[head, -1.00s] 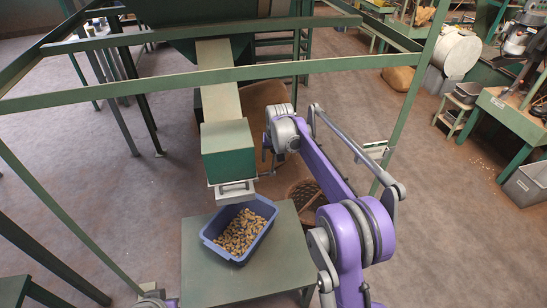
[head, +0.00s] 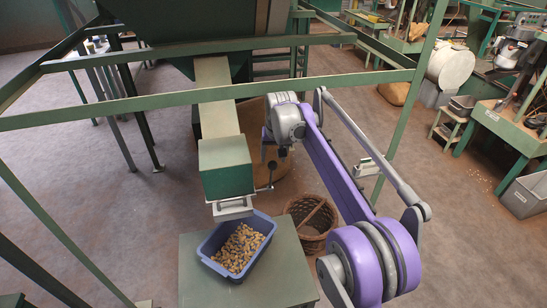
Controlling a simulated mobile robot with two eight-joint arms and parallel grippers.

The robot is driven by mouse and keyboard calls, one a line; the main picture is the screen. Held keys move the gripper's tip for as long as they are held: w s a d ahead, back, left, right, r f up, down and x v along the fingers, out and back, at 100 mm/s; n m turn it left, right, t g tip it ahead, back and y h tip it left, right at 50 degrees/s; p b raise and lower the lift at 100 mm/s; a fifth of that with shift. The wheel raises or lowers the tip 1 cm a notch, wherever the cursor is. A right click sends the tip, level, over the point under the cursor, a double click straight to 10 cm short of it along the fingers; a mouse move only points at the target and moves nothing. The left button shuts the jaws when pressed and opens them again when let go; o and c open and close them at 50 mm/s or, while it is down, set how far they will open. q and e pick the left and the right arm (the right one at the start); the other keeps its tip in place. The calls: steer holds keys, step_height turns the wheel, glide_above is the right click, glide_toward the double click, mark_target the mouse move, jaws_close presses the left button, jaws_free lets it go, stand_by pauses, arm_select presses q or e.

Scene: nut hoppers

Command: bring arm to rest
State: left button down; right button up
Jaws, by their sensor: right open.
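My right arm reaches in from the lower right, and its gripper (head: 283,152) hangs at the arm's far end, just right of the green hopper outlet box (head: 227,168). The gripper is small and partly hidden by its wrist; it is open and I see nothing in it. A lever (head: 271,167) with a dark knob sticks out from the right side of the outlet, just below the gripper and seemingly apart from it. A blue tub (head: 207,262) of nuts stands under the outlet's grey spout (head: 233,208). My left gripper is out of view.
The tub stands on a green table (head: 270,285). A wicker basket (head: 311,238) is on the floor right of it, behind my forearm. Green frame bars (head: 220,92) cross in front of the chute (head: 215,95).

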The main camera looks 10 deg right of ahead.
steer(key=s+d+r+n+t, duration=0.1)
steer(key=s+d, duration=0.1)
steer(key=s, duration=1.9)
steer(key=s+f, duration=0.5)
steer(key=s, duration=0.4)
steer(key=s+d+f+t, duration=0.1)
steer(key=s+f, duration=0.4)
steer(key=s, duration=0.4)
steer(key=shift+d+n, duration=0.25)
steer(key=shift+n, duration=0.15)
